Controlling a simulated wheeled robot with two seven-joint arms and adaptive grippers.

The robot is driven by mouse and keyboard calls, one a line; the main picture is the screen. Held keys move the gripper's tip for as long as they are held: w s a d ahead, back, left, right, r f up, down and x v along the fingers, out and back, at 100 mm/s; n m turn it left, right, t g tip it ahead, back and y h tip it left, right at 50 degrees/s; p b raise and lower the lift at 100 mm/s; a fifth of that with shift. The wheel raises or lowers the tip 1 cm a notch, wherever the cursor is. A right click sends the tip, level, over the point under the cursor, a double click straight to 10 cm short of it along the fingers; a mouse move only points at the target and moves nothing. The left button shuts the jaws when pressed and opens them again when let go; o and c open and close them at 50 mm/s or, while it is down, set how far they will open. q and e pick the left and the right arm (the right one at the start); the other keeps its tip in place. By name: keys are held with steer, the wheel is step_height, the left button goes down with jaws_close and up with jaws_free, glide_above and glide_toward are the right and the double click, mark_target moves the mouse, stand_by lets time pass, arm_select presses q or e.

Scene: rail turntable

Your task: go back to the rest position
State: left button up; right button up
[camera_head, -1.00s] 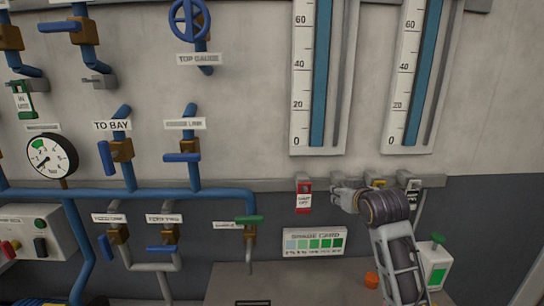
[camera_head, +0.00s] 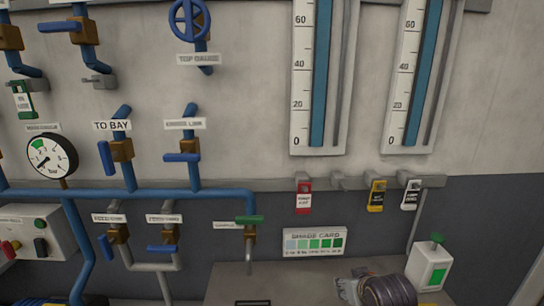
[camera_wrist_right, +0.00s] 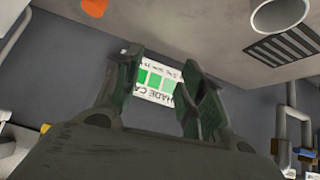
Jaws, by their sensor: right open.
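My right gripper (camera_head: 346,287) is low at the bottom of the head view, right of centre, in front of the grey counter (camera_head: 290,285). In the right wrist view my right gripper (camera_wrist_right: 165,85) has its two green-grey fingers spread apart, with nothing held between them. The shade card (camera_wrist_right: 152,80) shows beyond the fingers, apart from them. My left gripper is in neither view.
The shade card (camera_head: 314,242) is on the wall. Red (camera_head: 303,198), yellow-black (camera_head: 376,196) and white (camera_head: 411,195) tags hang from a rail above. A white box with a green panel (camera_head: 432,267) stands right of my gripper. Pipes and valves fill the left wall.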

steer(key=s+f+g, duration=0.3)
steer(key=s+f, duration=0.3)
steer(key=s, duration=0.5)
steer(key=s+f+g, duration=0.2)
steer(key=s+f, duration=0.5)
steer(key=s, duration=0.3)
step_height(320, 180, down, 35)
steer(key=s+g+b, duration=0.1)
steer(key=s+b, duration=0.1)
steer(key=s, duration=0.1)
steer(key=s+d+f+b, duration=0.1)
steer(key=s+d+f, duration=0.1)
steer(key=s+f, duration=0.8)
steer(key=s+d+f+g+b, duration=0.1)
steer(key=s+d+f, duration=0.1)
steer(key=s+f, duration=0.9)
steer(key=shift+s+d+f+n+g, duration=0.2)
steer(key=shift+s+f+n+g, duration=0.1)
steer(key=shift+s+n, duration=0.1)
stand_by(1.6)
